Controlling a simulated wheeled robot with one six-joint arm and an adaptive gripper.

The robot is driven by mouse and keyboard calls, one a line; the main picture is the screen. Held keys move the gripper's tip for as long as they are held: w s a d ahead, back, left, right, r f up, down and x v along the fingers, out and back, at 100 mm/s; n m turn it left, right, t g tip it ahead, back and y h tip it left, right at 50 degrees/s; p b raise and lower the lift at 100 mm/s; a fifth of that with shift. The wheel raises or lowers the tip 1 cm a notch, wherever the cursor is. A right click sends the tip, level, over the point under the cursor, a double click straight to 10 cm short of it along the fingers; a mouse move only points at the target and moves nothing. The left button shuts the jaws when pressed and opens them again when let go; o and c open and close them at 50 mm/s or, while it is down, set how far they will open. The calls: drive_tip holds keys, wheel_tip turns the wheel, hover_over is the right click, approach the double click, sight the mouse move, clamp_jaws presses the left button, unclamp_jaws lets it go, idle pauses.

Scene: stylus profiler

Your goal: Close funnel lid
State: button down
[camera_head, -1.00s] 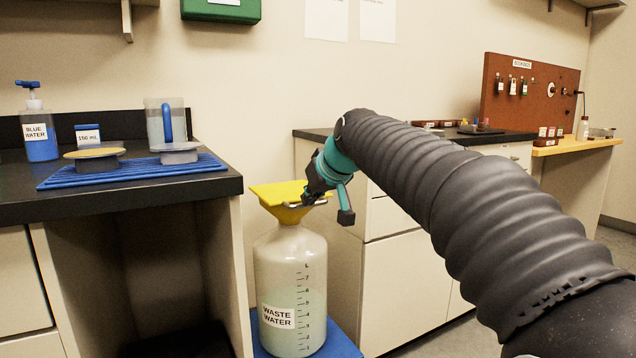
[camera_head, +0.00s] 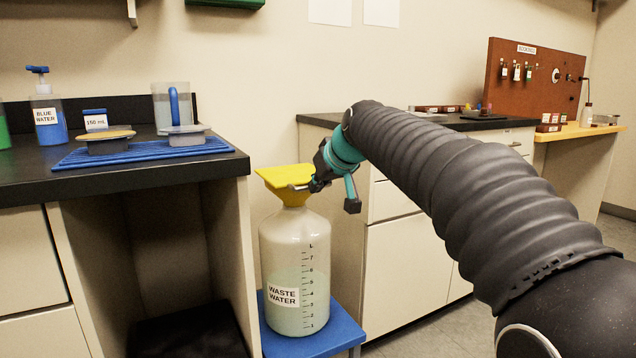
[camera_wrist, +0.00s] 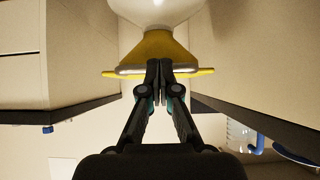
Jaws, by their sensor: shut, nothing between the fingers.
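The yellow funnel (camera_head: 292,197) sits in the neck of the large waste water bottle (camera_head: 292,255). Its flat yellow lid (camera_head: 280,176) appears to lie level across the funnel's mouth; any small gap is hard to see. My gripper (camera_head: 302,187) is at the right front edge of the funnel top, its fingers shut and empty. In the wrist view, which looks upside down, the shut fingertips (camera_wrist: 159,68) overlap the rim and the funnel cone (camera_wrist: 158,48). Whether they touch it cannot be told.
The bottle stands on a blue stool (camera_head: 335,338) between two benches. The left black bench (camera_head: 200,172) holds a blue rack (camera_head: 75,160) with containers. The right bench (camera_head: 330,120) stands behind my arm. Wall lies behind the bottle.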

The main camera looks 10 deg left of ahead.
drive_tip(key=s+d+f+m+g+h+p, duration=0.1)
drive_tip(key=s+d+f+m, duration=0.1)
drive_tip(key=s+d+f, duration=0.5)
drive_tip(key=s+d+f+m+g+h+p, duration=0.1)
drive_tip(key=s+d+f+h, duration=0.1)
drive_tip(key=s+d+f, duration=0.5)
drive_tip(key=s+d+m+h+p, duration=0.1)
drive_tip(key=s+d+m+p, duration=0.1)
drive_tip(key=s+d, duration=0.5)
drive_tip(key=s+d+m+h+p, duration=0.2)
drive_tip(key=s+d+p, duration=0.2)
drive_tip(key=s, duration=1.1)
drive_tip(key=shift+s+d+r+p, duration=0.3)
drive_tip(key=shift+d+p, duration=0.1)
drive_tip(key=shift+d, duration=1.2)
